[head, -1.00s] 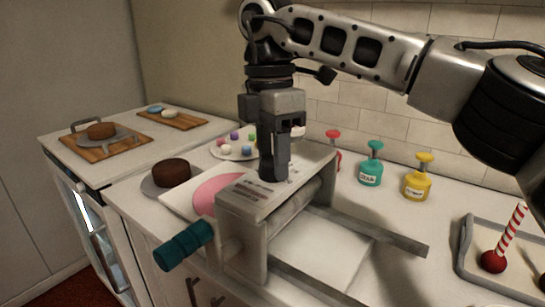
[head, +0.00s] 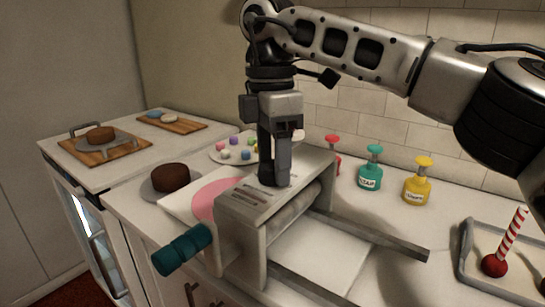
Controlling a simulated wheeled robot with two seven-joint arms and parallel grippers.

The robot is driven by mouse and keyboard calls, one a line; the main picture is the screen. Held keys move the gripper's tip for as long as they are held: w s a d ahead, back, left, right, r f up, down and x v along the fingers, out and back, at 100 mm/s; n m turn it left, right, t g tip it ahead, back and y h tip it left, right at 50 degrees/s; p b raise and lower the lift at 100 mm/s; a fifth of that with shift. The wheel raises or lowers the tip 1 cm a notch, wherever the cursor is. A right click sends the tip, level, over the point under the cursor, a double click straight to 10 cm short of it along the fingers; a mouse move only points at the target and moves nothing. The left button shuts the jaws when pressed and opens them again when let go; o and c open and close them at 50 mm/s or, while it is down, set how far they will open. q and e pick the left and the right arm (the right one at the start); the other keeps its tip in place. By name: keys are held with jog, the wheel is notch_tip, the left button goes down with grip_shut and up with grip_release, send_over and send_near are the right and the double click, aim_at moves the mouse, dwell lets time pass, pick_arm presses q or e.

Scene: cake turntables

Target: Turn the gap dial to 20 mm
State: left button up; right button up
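The grey roller machine (head: 240,208) stands on the counter in the middle of the head view, with a teal crank handle (head: 182,249) at its left front. Faint markings show on its top plate. My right gripper (head: 274,183) points straight down, with its fingertips at the top plate. The gap dial cannot be made out; the fingers cover the spot where they meet the plate. I cannot tell if the fingers are closed on anything. My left gripper is not in view.
A flat pink disc (head: 212,196) lies on a white sheet left of the machine. Behind are a chocolate cake (head: 171,177) and a plate of coloured balls. Teal (head: 370,176) and yellow (head: 417,188) bottles stand to the right. A grey tray (head: 466,256) holds a striped stick.

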aim_at(270, 160)
dwell(0.3)
pick_arm(q)
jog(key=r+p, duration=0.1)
jog(key=p, duration=0.1)
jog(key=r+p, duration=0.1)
jog(key=p, duration=0.2)
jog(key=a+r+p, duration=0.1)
jog(key=p, duration=0.1)
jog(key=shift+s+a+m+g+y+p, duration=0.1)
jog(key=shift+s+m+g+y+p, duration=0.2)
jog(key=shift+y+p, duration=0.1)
pick_arm(e)
notch_tip(270, 160, up, 16)
jog(key=w, duration=0.1)
jog(key=shift+a, duration=0.2)
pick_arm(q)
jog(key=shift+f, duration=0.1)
pick_arm(e)
jog(key=shift+f, duration=0.15)
